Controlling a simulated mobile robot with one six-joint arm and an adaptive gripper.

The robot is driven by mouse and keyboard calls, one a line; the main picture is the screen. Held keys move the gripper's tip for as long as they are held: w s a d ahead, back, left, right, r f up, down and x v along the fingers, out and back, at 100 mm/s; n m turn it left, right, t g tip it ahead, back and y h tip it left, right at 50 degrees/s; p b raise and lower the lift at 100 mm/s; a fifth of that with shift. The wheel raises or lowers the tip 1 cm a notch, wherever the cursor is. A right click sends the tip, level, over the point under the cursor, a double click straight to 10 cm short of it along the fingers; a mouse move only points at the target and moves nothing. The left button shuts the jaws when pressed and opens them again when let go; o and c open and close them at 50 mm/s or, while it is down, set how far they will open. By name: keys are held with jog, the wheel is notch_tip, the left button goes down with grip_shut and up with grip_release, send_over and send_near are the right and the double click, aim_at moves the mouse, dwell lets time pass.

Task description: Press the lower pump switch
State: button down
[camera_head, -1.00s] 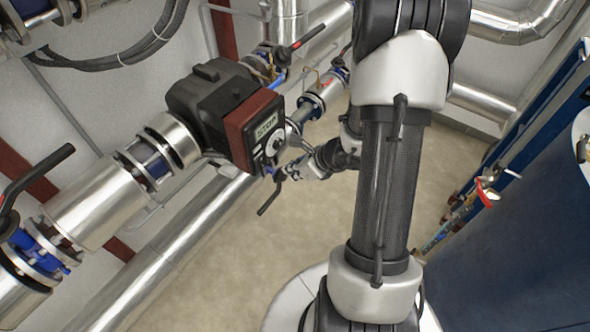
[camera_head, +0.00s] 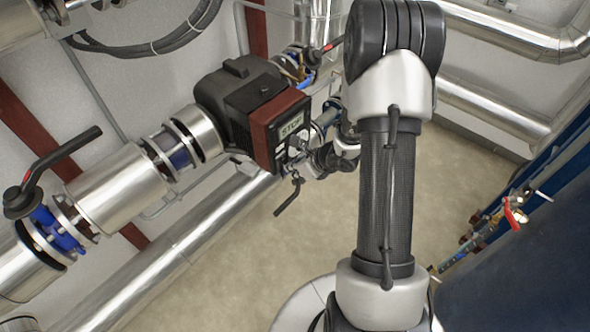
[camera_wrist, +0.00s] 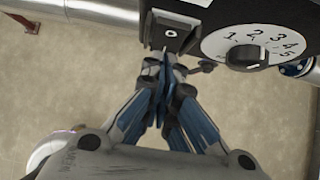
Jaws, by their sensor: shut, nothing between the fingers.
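The pump (camera_head: 240,98) is a black body with a red front (camera_head: 280,122) that carries a plate reading STOP (camera_head: 291,126). In the wrist view a black rocker switch (camera_wrist: 171,36) with a white ring mark shows at the top, beside a round dial numbered 1 to 5 (camera_wrist: 246,50). My gripper (camera_wrist: 164,62) is shut and empty. Its fingertips are just below the switch in the picture; I cannot tell whether they touch it. In the head view the gripper is small beside the pump's front, partly hidden among dark parts, and the switch cannot be made out.
Silver pipes run along the wall, with a black-handled valve (camera_head: 50,165) at the left. A black lever (camera_head: 289,197) hangs below the pump front. A red-handled valve (camera_head: 514,215) sits by the blue panel at the right. Open floor (camera_head: 250,250) lies below.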

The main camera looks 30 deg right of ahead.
jog(key=b, duration=0.3)
jog(key=shift+w+a+f+t, duration=0.1)
jog(key=shift+w+f+t, duration=0.1)
jog(key=shift+w+t, duration=0.1)
jog(key=shift+r, duration=0.1)
jog(key=shift+r+p, duration=0.55)
jog(key=shift+r, duration=0.2)
